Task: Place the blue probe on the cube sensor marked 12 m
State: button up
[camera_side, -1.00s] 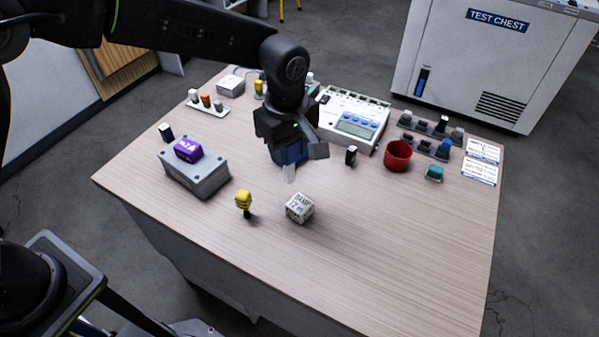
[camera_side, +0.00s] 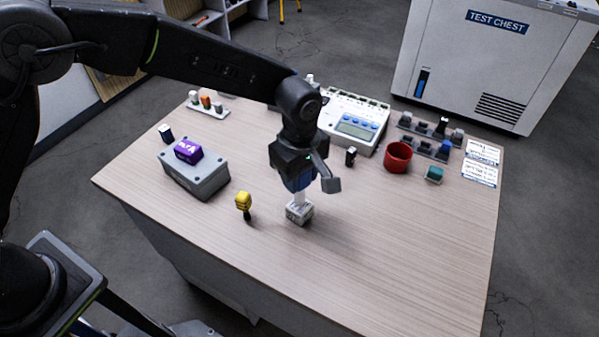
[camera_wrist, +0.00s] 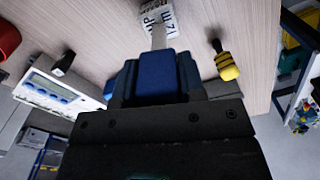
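My gripper (camera_side: 298,180) is shut on the blue probe (camera_wrist: 157,75), which points down with a pale flat tip. In the side view only a little of the probe's blue body shows below my gripper. The white cube sensor (camera_side: 299,212) with black print sits on the table beneath it, and it also shows at the top of the wrist view (camera_wrist: 160,10), where part of a "12 m" marking is visible. The probe's tip overlaps the cube in both views. I cannot tell whether it touches the top face.
A grey box (camera_side: 197,178) with a purple block (camera_side: 188,151) is further left. A red cup (camera_side: 397,157), a small black-and-white block (camera_side: 351,156) and a white meter (camera_side: 354,121) are behind. The front table area is clear.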

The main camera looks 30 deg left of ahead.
jog(key=o, duration=0.4)
jog(key=shift+r, duration=0.1)
notch_tip(320, 180, up, 12)
jog(key=shift+r, duration=0.1)
dwell(0.4)
jog(key=s+a+r+m+t, duration=0.2)
jog(key=s+a+r+m, duration=0.15)
jog(key=a+r, duration=0.45)
jog(key=s+a+f+m+t, duration=0.2)
jog(key=s+a+m, duration=0.8)
jog(key=s+a, duration=0.5)
jog(key=shift+s+a+t, duration=0.35)
jog(key=shift+s+t, duration=0.45)
jog(key=shift+s, duration=0.8)
